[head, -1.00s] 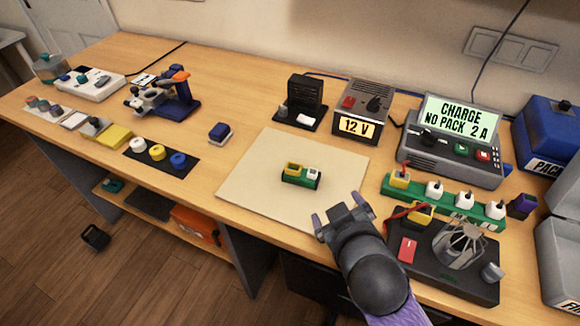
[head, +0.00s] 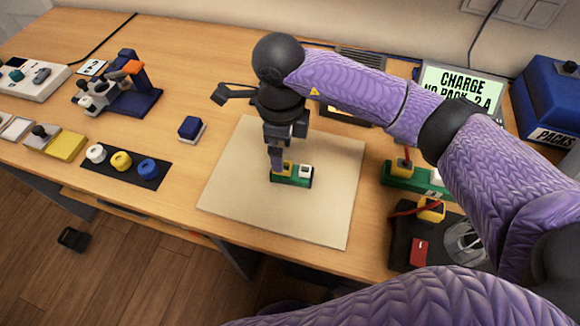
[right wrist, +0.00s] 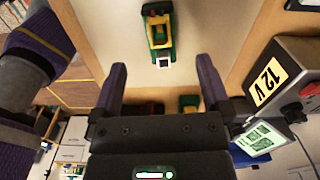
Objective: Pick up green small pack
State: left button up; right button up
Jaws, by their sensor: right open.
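The green small pack (head: 292,176), with a yellow connector and a white connector on top, lies on the beige mat (head: 230,190). In the right wrist view the pack (right wrist: 158,34) lies ahead of my right gripper's fingers and is not between them. My right gripper (head: 278,158) points down over the pack in the head view, and its finger hides part of the pack's left end. In the right wrist view the right gripper (right wrist: 160,85) is open, its two fingers wide apart and empty. My left gripper is not in view.
A blue block (head: 190,127) stands left of the mat. A black strip with white, yellow and blue caps (head: 122,162) lies further left. The charger display (head: 458,90) and a green connector rail (head: 415,178) are at the right, partly behind my right arm.

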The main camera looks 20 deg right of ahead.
aim_at(286, 170)
jog(key=f, duration=0.5)
jog(key=f+b, duration=0.1)
jog(key=f, duration=0.1)
jog(key=shift+s+d+f, duration=0.1)
jog(key=shift+d+f, duration=0.05)
jog(key=shift+d, duration=0.1)
grip_shut()
